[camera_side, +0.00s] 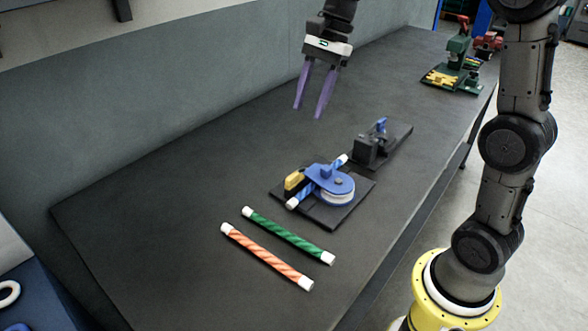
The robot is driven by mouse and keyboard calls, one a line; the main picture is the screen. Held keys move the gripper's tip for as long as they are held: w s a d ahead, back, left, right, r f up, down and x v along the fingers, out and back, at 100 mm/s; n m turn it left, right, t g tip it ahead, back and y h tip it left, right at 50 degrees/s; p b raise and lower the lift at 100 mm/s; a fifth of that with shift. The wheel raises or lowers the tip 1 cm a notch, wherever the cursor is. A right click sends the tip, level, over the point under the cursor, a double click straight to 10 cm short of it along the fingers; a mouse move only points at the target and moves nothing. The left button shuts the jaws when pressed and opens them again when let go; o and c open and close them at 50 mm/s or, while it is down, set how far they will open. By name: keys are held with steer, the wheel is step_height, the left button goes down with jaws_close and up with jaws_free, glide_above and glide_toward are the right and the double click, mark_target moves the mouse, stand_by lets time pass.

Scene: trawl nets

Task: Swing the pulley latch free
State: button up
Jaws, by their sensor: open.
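The pulley (337,190) has a blue top plate over a white wheel and sits on a dark square base (327,217) on the table. I cannot tell which part is the latch. A blue-and-white striped rope piece (300,197) runs through or under the pulley; its white far end shows at the upper right. My gripper (308,112) has two purple fingers, spread apart and empty, pointing down. It hangs above the table, up and left of the pulley in the picture, apart from it.
A green striped rope (288,236) and an orange striped rope (266,257) lie in front of the pulley. A black fixture with a blue lever (378,140) stands behind it. Green and yellow equipment (455,72) is at the far end. The table's left part (150,190) is clear.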

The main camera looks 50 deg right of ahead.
mark_target(292, 175)
steer(key=shift+m+g, duration=0.4)
steer(key=a+f, duration=0.1)
steer(key=f, duration=0.4)
steer(key=w+f, duration=0.1)
steer(key=f, duration=0.5)
steer(key=w+a+f, duration=0.1)
steer(key=f, duration=0.5)
steer(key=shift+a, duration=0.3)
jaws_close()
